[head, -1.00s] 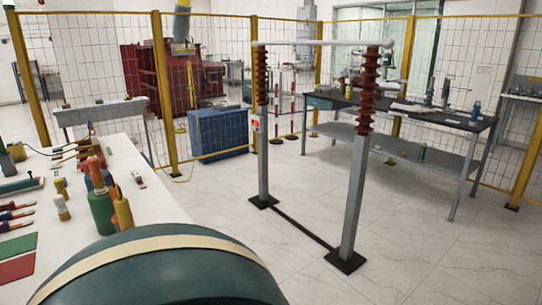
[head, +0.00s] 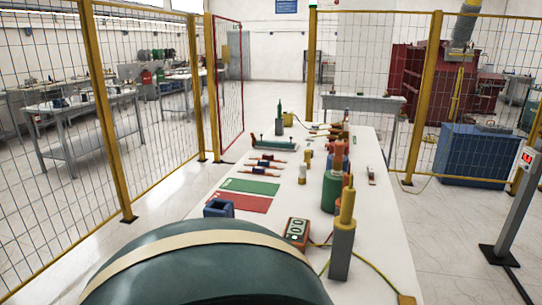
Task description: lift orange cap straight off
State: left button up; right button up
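An orange, cap-like piece (head: 338,157) stands upright on the white table in the head view, right of the table's middle. It shows above a green cylinder (head: 331,192), with a blue part close by. At this size I cannot tell whether the orange piece sits on the green cylinder or on the blue part behind it. Neither my left nor my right gripper is in view.
The white table (head: 388,250) holds a grey block with a yellow top (head: 341,250), a red meter (head: 297,231), green and red mats (head: 250,187), a blue holder (head: 219,208) and several tools. Yellow-framed mesh fencing (head: 108,110) surrounds the area. A grey post (head: 515,210) stands right.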

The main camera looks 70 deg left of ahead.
aim_at(338, 161)
jog(key=u, duration=1.75)
